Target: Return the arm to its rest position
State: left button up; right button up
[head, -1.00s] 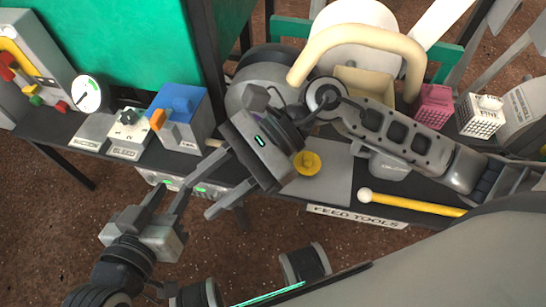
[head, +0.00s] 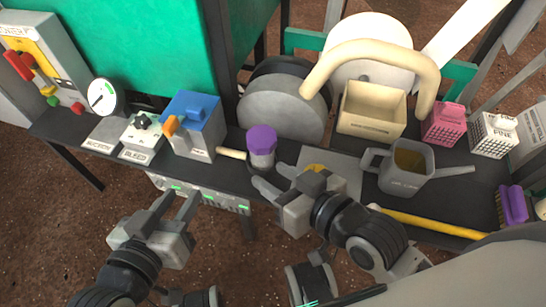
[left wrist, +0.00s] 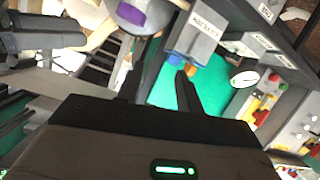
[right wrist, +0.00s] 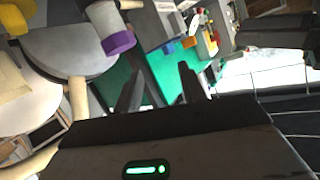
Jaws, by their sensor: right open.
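My right gripper (head: 270,178) is over the front edge of the bench, just in front of a grey cylinder with a purple cap (head: 261,140). Its fingers are apart with nothing between them, as the right wrist view (right wrist: 158,88) also shows. The purple-capped cylinder also shows in the right wrist view (right wrist: 118,43). My left gripper (head: 178,203) is in front of the bench at the left, below the bench edge. Its fingers are apart and empty, also in the left wrist view (left wrist: 157,88).
The bench holds a gauge (head: 102,97), a bleed box (head: 142,138), a blue-topped box (head: 192,130), a cream bin (head: 371,110), a grey watering can (head: 404,168), pink (head: 442,124) and white (head: 492,136) baskets, a yellow rod (head: 430,223) and a purple brush (head: 512,205). Floor in front is open.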

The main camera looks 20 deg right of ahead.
pick_arm(q)
jog(key=s+a+r+g+y+p, duration=0.1)
jog(key=a+r+p, duration=0.1)
jog(key=r+p, duration=0.4)
jog(key=s+a+r+y+p, duration=0.1)
jog(key=r+p, duration=0.5)
jog(key=p, duration=1.1)
jog(key=shift+a+r+n+g+y, duration=0.15)
jog(key=shift+a+n+g+y, duration=0.35)
jog(key=shift+a, duration=0.65)
pick_arm(e)
jog(key=s+d+r+h, duration=0.1)
jog(key=d+r, duration=0.1)
jog(key=r, duration=0.4)
jog(key=s+d+r+g+h, duration=0.1)
jog(key=d+r+h, duration=0.1)
jog(key=r, duration=0.4)
jog(key=shift+d+r+m+g, duration=0.15)
jog(key=shift+d+m+g, duration=0.2)
jog(key=shift+d, duration=0.3)
